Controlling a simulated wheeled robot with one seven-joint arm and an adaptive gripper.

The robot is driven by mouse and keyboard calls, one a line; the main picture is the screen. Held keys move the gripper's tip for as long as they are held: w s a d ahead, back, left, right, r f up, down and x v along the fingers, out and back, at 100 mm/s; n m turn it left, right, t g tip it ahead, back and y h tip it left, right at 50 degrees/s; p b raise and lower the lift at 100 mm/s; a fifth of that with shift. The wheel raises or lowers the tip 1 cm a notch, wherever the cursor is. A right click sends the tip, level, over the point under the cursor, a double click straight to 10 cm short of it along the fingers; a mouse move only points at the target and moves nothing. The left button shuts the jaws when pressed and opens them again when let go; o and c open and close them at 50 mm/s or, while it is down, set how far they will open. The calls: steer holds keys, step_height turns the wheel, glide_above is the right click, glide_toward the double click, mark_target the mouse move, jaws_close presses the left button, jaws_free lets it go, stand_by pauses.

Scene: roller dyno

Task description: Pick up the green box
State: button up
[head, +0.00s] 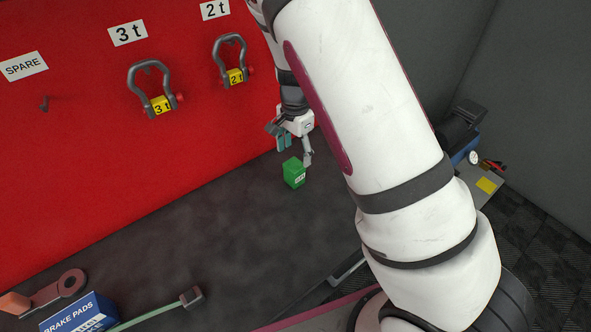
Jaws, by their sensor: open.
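The green box (293,173) is small, with a pale label on its front face. It stands on the dark bench top (225,215) near the red back panel. My gripper (294,154) is open and points down just above and behind the box. One finger shows at the box's upper right and the other at its upper left, close to the panel. The view does not show whether either finger touches the box. My white arm fills the right middle of the picture and hides part of the bench.
Shackles marked 3 t (153,91) and 2 t (231,62) hang on the red panel (85,150). A blue and black machine (460,135) stands at the right. The bench's middle is clear.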

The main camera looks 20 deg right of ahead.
mark_target(295, 163)
step_height(295, 163, down, 4)
steer(key=shift+r, duration=0.2)
steer(key=shift+s+a+f+p, duration=0.15)
steer(key=shift+f+p, duration=0.1)
steer(key=shift+f, duration=1.15)
steer(key=shift+s+a+f+p, duration=0.15)
steer(key=shift+f+p, duration=0.1)
steer(key=shift+f, duration=1.15)
steer(key=c, duration=1.3)
